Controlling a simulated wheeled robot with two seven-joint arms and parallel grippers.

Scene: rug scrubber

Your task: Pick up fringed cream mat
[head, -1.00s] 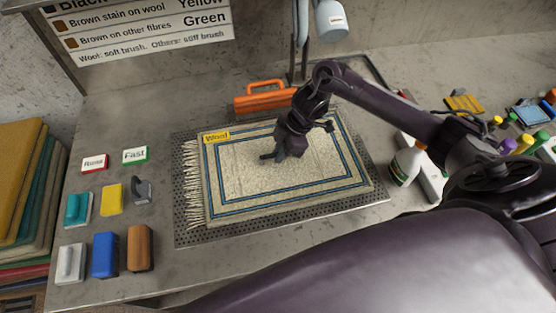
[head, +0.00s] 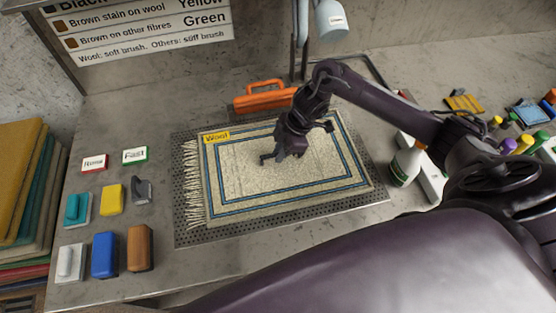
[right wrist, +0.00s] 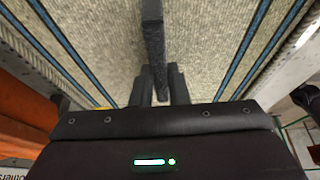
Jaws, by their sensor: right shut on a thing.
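The fringed cream mat (head: 250,190) lies flat on a perforated grey board on the bench in the head view. It has blue border stripes, a cream fringe on its left edge and a yellow "Wool" label at its upper left corner. My right gripper (head: 279,159) is over the middle of the mat, its fingers close together and shut on the mat. In the right wrist view, the cream weave of the mat (right wrist: 100,45) fills the space around the gripper (right wrist: 158,95); the pinched part is hidden by the fingers. My left gripper is not in view.
An orange-handled tool (head: 265,97) stands behind the mat. A spray bottle (head: 407,163) stands right of the board (head: 350,208). Folded rugs (head: 20,180) are stacked far left.

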